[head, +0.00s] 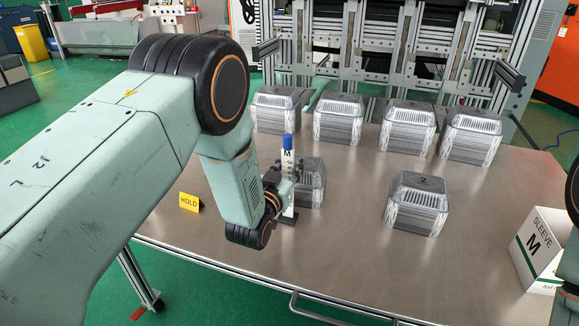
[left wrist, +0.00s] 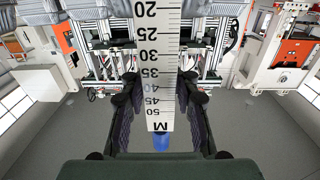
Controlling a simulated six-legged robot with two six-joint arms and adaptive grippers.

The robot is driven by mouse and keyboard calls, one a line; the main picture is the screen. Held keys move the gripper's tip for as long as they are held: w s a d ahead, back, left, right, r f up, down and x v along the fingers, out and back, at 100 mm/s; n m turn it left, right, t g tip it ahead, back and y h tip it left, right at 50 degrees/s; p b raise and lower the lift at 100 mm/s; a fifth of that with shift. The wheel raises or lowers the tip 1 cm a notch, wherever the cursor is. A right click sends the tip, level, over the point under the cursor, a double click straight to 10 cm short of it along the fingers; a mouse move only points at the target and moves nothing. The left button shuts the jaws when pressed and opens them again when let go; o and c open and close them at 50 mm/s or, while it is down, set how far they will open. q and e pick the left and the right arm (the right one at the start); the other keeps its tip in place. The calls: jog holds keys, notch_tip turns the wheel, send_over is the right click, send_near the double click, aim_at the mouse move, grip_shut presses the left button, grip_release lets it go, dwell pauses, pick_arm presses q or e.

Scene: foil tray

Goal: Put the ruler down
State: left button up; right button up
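The ruler (head: 287,178) is a white strip with black marks and a blue top end. It stands nearly upright in the head view, in front of a clear tray stack, with a dark piece at its foot near the table. In the left wrist view the ruler (left wrist: 160,60) runs between the fingers, its numbers and a letter M showing. My left gripper (head: 277,184) is closed in on the ruler's edges; the fingers lie close on both sides. Whether the foot touches the table is hard to tell. My right gripper is not in view.
A metal table (head: 330,250) carries several tray stacks, including one marked 2 (head: 417,203) at the front and one behind the ruler (head: 310,185). A yellow HOLD card (head: 190,202) stands left of my gripper. A SLEEVE M box (head: 540,250) stands at the right. The table's front middle is clear.

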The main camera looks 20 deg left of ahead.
pick_arm(q)
jog(key=o, duration=0.4)
jog(key=shift+r, duration=0.1)
jog(key=shift+o, duration=0.2)
